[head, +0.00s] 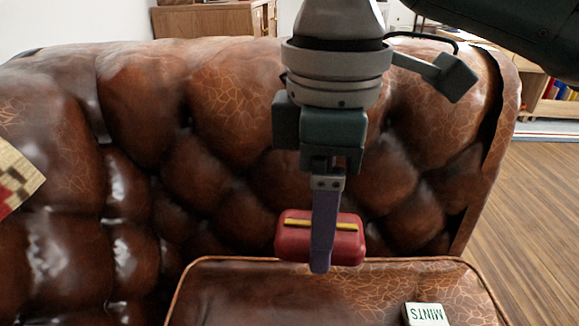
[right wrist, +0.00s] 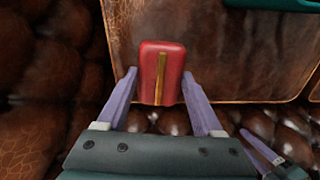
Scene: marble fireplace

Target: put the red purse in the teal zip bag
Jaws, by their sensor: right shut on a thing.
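The red purse (head: 292,240) is a small rounded red case with a yellow-gold strip. My right gripper (head: 321,262) is shut on it and holds it over the back part of the sofa seat. In the right wrist view the purse (right wrist: 147,62) sits between the two purple fingers of the right gripper (right wrist: 161,75). A teal edge (right wrist: 275,4) shows at the top right of that view and may be the teal zip bag; the rest is out of frame. A purple finger (right wrist: 262,149) at the lower right seems to be my left gripper's; its opening is hidden.
A brown leather sofa seat (head: 250,290) lies below the purse, with the tufted backrest (head: 230,100) close behind. A patterned cushion (head: 17,180) is at the far left.

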